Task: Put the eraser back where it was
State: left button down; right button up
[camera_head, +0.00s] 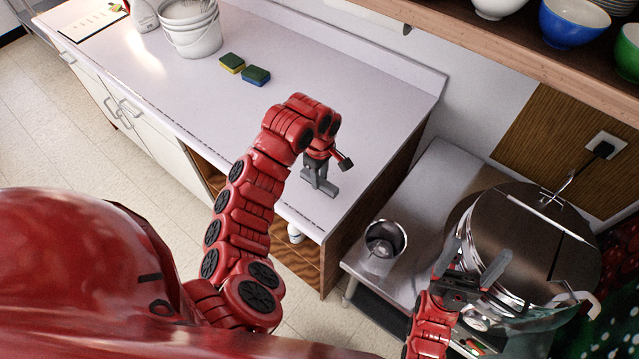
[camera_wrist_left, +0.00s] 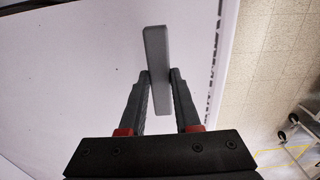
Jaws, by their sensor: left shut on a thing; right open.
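The eraser is a grey block (camera_wrist_left: 156,60) between the two fingers of my left gripper (camera_wrist_left: 160,80) in the left wrist view. The gripper is shut on it near one end, and its longer part sticks out beyond the fingertips. In the head view my left gripper (camera_head: 318,172) points down over the near right end of the white counter, with the grey eraser (camera_head: 325,188) at its tips. I cannot tell whether the eraser touches the counter. My right gripper (camera_head: 478,256) is open and empty, in front of the big steel pot at the right.
On the white counter (camera_head: 300,45) lie a yellow-green sponge (camera_head: 231,63) and a blue-green sponge (camera_head: 256,76), near white buckets (camera_head: 192,35). A steel cup (camera_head: 384,240) and a large pot (camera_head: 530,235) stand on the lower right surface. A bowl shelf (camera_head: 480,50) overhangs. The counter's middle is clear.

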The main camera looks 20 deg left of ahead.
pick_arm(q)
jog(key=shift+w+f, duration=0.2)
jog(key=shift+f, duration=0.2)
notch_tip(320, 180, down, 2)
jog(key=shift+s+p, duration=0.1)
jog(key=shift+p, duration=0.7)
jog(key=shift+a+f, duration=0.1)
jog(key=shift+f, duration=0.3)
jog(key=c, duration=0.6)
grip_release()
